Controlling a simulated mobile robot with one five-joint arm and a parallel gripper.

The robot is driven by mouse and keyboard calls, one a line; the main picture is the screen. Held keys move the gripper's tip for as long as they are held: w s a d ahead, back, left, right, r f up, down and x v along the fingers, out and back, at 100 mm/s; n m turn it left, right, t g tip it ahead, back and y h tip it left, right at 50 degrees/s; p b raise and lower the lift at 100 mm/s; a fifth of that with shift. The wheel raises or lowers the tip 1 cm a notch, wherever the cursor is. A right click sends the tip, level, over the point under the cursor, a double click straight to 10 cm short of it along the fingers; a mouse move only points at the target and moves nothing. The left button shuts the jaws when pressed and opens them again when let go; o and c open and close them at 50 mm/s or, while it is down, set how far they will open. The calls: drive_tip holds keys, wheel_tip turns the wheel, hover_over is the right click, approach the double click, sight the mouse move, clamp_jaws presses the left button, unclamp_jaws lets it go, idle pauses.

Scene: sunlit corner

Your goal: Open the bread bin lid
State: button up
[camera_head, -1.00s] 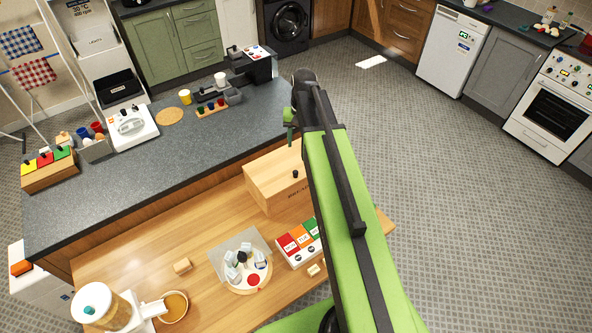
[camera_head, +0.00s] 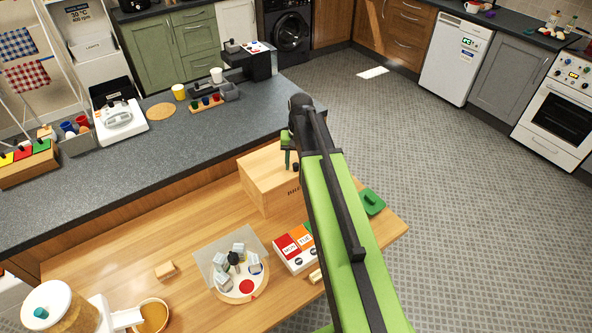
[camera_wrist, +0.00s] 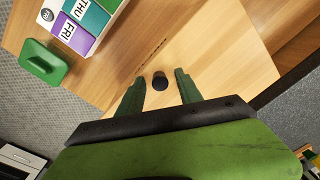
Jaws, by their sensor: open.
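The bread bin (camera_head: 266,182) is a light wooden box with lettering on its front, standing on the wooden table beside the dark counter. In the head view my arm hides its right part. A dark round knob (camera_head: 296,167) shows near my gripper (camera_head: 288,150). In the wrist view, the bin's wooden face (camera_wrist: 225,50) fills the middle, and the black knob (camera_wrist: 160,82) lies between the two green fingers of my gripper (camera_wrist: 159,84). The fingers are open, with gaps on both sides of the knob. The lid looks closed.
A colourful day-labelled box (camera_head: 291,247) stands in front of the bin, with a green object (camera_head: 371,202) to the right. A round tray with small items (camera_head: 238,289) and a wooden block (camera_head: 166,270) are on the table. The counter (camera_head: 150,160) runs behind.

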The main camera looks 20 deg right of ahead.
clamp_jaws()
drive_tip(key=shift+r, duration=0.1)
idle(1.3)
